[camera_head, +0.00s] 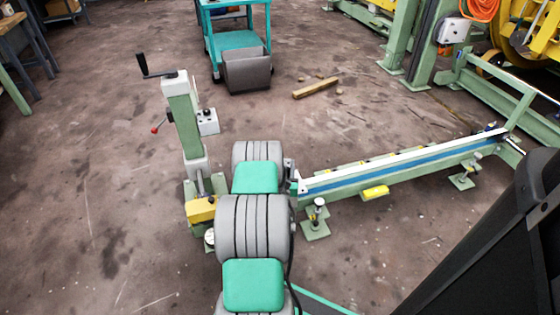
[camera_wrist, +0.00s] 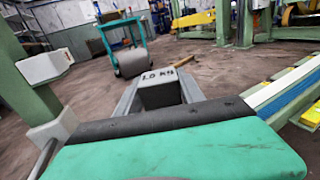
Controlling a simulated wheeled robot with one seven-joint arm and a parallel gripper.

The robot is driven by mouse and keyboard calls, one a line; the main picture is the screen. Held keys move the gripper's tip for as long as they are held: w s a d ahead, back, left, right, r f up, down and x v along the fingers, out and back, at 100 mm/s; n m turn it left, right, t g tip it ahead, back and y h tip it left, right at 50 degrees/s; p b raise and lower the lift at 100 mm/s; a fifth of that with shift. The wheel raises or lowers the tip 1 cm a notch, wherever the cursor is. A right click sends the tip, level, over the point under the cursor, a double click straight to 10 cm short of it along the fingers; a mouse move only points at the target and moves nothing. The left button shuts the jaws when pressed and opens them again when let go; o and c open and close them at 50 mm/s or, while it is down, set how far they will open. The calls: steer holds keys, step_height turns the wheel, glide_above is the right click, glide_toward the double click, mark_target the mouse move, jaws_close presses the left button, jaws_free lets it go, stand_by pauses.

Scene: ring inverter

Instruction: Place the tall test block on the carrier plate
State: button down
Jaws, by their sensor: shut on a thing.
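The tall test block (camera_wrist: 160,96) is a dark grey block marked "1.0 KG" in the wrist view. My gripper (camera_wrist: 160,76) is shut on it, with a grey finger along its left and right sides. Only its marked end and near face show; how far its lower end is from anything below cannot be told. In the head view my own grey and green arm covers the gripper and the block. I cannot make out the carrier plate for certain in either view.
A long green rail (camera_head: 395,170) with a white and blue strip runs to the right. A green post with a crank handle (camera_head: 186,122) stands left of my arm. A teal cart (camera_head: 236,42), a grey box (camera_head: 246,72) and a wooden beam (camera_head: 315,88) are farther back. The left floor is open.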

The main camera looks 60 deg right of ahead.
mark_target(285, 174)
steer(key=shift+s+f+b, duration=0.15)
steer(key=shift+f+b, duration=0.7)
steer(key=shift+f, duration=0.7)
steer(key=shift+f, duration=0.15)
steer(key=c, duration=0.7)
jaws_free()
steer(key=shift+s+a+f, duration=0.1)
steer(key=shift+f, duration=0.1)
